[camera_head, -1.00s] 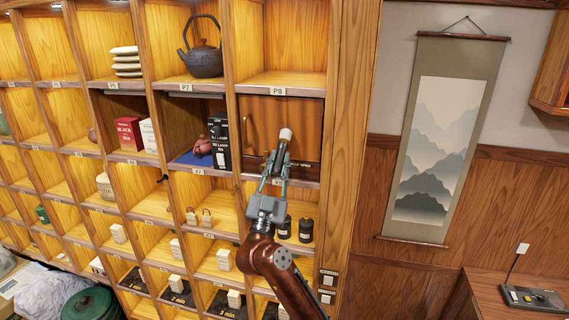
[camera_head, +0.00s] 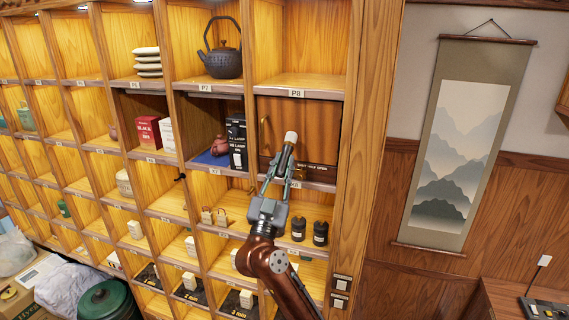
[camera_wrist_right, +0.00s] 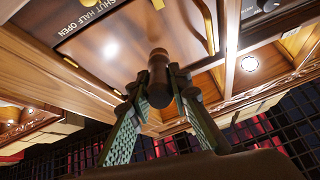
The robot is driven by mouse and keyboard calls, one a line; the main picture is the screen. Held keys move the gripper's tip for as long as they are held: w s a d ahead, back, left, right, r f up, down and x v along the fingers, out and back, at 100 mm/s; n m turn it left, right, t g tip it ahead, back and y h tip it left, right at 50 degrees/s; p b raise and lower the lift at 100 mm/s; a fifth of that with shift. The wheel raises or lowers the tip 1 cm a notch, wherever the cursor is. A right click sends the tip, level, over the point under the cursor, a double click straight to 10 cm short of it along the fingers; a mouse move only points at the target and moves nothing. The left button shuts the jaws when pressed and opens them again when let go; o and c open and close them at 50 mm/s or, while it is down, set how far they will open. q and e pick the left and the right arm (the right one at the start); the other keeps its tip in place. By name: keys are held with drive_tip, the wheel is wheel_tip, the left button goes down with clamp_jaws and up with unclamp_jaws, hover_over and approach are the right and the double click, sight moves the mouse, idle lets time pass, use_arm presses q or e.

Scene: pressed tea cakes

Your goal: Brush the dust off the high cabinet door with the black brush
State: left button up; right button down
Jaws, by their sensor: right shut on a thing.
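The high cabinet door (camera_head: 318,125) is a brown wooden panel below the upper shelf, with a brass handle (camera_head: 264,132) at its left. It also shows in the right wrist view (camera_wrist_right: 115,45), with lettering that includes "SHUT HALF OPEN". My right gripper (camera_head: 276,168) is shut on the brush (camera_head: 283,157), which has a dark body and a pale round tip pointing up. The tip overlaps the door's lower part in the head view; I cannot tell whether it touches. In the right wrist view the brush (camera_wrist_right: 158,75) stands between both fingers. I cannot make out dust. My left gripper is out of view.
Shelf dividers frame the door closely. A dark teapot (camera_head: 223,60) stands in the upper left compartment. Black and red boxes (camera_head: 237,143) are left of the door. Two black canisters (camera_head: 309,230) stand below. A hanging scroll (camera_head: 458,150) is on the wall at right.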

sight(277, 172)
drive_tip(key=shift+s+a, duration=0.2)
drive_tip(key=shift+s, duration=0.5)
drive_tip(key=shift+s+a, duration=0.25)
drive_tip(key=shift+s, duration=0.5)
drive_tip(key=shift+s+a, duration=0.2)
drive_tip(key=shift+s, duration=0.5)
drive_tip(key=shift+s+a, duration=0.1)
drive_tip(key=s, duration=0.2)
drive_tip(key=shift+s+a, duration=0.35)
drive_tip(key=shift+a, duration=0.05)
